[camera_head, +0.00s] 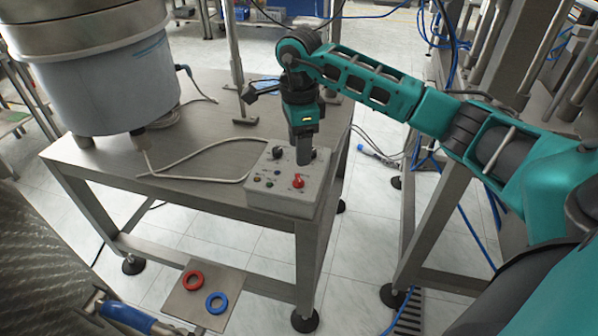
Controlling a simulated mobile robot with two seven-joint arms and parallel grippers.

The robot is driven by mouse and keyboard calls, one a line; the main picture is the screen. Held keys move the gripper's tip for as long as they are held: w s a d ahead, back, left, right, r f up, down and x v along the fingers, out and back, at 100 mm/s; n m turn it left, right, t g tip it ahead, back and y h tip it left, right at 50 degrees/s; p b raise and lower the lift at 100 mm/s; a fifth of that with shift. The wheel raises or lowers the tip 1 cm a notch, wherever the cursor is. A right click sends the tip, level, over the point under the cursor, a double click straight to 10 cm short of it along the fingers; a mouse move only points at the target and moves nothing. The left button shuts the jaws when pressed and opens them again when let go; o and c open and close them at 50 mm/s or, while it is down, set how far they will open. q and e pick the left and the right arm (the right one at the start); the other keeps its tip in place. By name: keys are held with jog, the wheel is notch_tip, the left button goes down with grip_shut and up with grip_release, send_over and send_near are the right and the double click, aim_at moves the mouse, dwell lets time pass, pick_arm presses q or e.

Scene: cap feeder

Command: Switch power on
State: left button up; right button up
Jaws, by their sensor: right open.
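A grey control box (285,208) sits on the near right corner of the metal table. Its top carries a red rotary knob (298,181), small coloured buttons or lamps, and dark knobs, one (277,152) near the back left. My right gripper (304,160) points down over the back right part of the box top, behind the red knob. It hides part of the panel there. Whether it touches the panel is not clear. My left gripper does not show.
A large metal drum (100,85) stands on the table (195,150) at the left. A pale cable (195,177) runs from it to the box. A red ring (193,281) and a blue ring (216,302) lie on a low plate. A metal frame stands at the right.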

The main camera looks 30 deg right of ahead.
aim_at(299, 177)
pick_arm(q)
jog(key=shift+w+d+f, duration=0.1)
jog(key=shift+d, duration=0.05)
pick_arm(e)
notch_tip(299, 177, down, 8)
jog(key=shift+r, duration=0.1)
jog(key=c, duration=1.1)
jog(key=shift+o, duration=0.2)
